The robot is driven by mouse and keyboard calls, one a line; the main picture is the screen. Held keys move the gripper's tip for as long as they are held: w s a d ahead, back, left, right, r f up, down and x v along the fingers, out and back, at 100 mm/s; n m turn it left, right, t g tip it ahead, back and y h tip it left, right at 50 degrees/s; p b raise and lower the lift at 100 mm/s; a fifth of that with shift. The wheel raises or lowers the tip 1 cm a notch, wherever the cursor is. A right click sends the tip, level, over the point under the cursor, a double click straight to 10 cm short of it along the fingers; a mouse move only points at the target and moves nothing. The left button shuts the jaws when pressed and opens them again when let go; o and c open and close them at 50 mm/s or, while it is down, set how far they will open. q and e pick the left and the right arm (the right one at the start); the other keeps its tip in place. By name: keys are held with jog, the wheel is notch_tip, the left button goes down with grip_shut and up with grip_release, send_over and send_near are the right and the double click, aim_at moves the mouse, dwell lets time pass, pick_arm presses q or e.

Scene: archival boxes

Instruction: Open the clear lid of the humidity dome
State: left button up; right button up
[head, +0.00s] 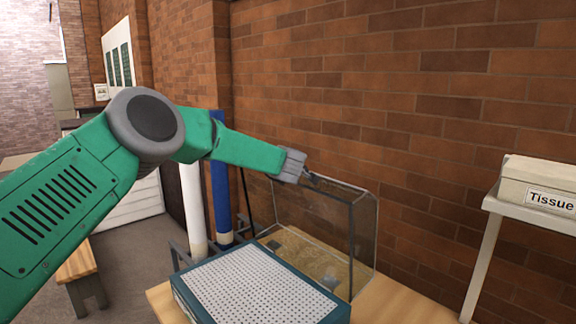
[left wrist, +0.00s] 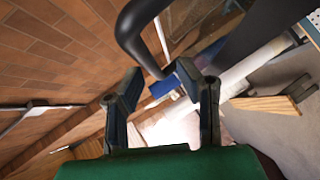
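The clear lid (head: 318,225) has thin dark edges and stands raised on edge behind a teal box with a white perforated top (head: 255,283), in the head view. The perforated top is uncovered. My left gripper (head: 315,180) is at the lid's upper edge; whether it touches is too small to tell. In the left wrist view its two fingers (left wrist: 160,85) are apart, with nothing clearly held between them. A dark curved bar (left wrist: 140,35) crosses close beyond the fingers; I cannot tell what it belongs to. My right gripper is not in view.
The box stands on a wooden table (head: 400,302) close to a brick wall (head: 440,130). A white shelf (head: 490,225) with a tissue box (head: 540,185) is at right. White and blue upright rolls (head: 220,195) stand behind the arm. A wooden bench (head: 78,263) is at left.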

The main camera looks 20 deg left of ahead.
pick_arm(q)
jog(key=shift+f, duration=0.1)
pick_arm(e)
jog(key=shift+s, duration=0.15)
pick_arm(q)
jog(key=shift+s+d, duration=0.3)
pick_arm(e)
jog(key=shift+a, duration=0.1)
pick_arm(q)
jog(key=v, duration=1.1)
jog(key=shift+a, duration=0.15)
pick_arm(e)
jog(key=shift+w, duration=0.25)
pick_arm(q)
jog(key=shift+s, duration=0.1)
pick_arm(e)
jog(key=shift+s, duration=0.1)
